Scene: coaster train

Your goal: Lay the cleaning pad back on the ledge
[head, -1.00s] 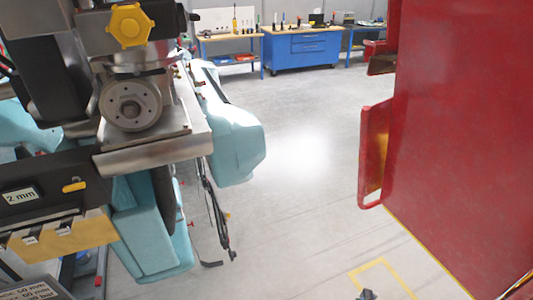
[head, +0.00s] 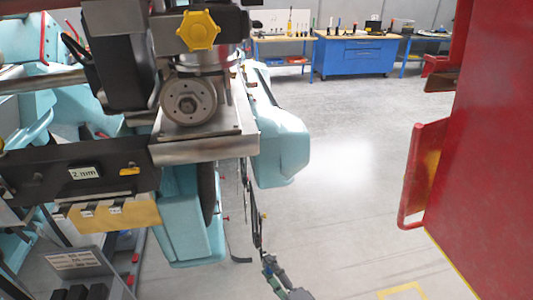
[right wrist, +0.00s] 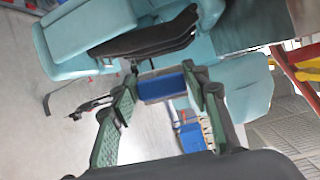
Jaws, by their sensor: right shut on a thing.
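My right gripper (head: 272,268) shows at the bottom of the head view, beneath the hanging black cables. In the right wrist view, my right gripper (right wrist: 165,85) has its green-padded fingers on either side of a blue block, which looks like the cleaning pad (right wrist: 163,88). The pad is held at the fingertips, in front of teal train seats. In the head view the pad cannot be made out. A yellowish strip (head: 105,215) runs under the dark beam marked "2 mm"; I cannot tell which surface is the ledge. My left gripper is not in view.
The coaster train's teal seat (head: 280,145) and metal bracket with a yellow knob (head: 198,30) stand close on the left. A red panel (head: 490,150) with a handle stands at the right. A blue workbench (head: 355,55) is far back. Open grey floor lies between.

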